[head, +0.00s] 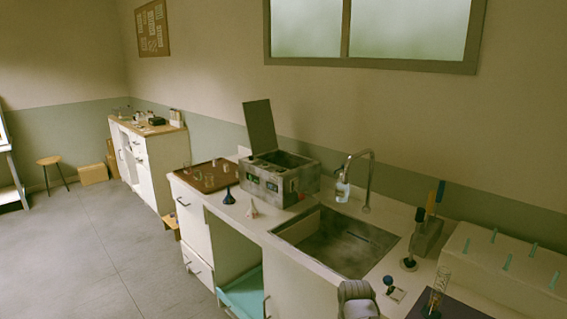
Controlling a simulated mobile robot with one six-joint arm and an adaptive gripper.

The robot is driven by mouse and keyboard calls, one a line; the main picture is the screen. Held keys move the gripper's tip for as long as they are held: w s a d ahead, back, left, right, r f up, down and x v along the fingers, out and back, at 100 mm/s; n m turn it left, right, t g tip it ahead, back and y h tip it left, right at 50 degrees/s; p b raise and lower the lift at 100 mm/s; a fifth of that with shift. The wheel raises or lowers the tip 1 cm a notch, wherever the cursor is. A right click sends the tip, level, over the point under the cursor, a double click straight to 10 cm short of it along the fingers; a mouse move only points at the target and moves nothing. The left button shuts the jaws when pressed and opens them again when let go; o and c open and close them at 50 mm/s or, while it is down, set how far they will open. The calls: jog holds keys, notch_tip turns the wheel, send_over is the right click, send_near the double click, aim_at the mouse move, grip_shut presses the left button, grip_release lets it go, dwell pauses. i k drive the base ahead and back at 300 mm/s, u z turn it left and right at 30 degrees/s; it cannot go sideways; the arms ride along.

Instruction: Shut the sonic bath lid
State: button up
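The sonic bath (286,187) is a grey metal box on the counter, left of the sink. It has panels and small controls on its front. Its lid (259,127) is a dark flat panel standing nearly upright at the left part of the box, so the bath is open. The dark opening of the basin shows, but its inside is too dim to make out. A grey rounded part at the bottom edge looks like a piece of my arm. My gripper's fingers do not show.
A brown tray (196,183) with small glassware stands left of the bath. A dark funnel (228,197) and a pale funnel (252,210) stand in front. The sink (335,242) and tall faucet (371,172) are to the right.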

aim_at(258, 115)
jog(key=u, duration=1.75)
jog(key=i, duration=2.55)
jog(key=z, duration=0.05)
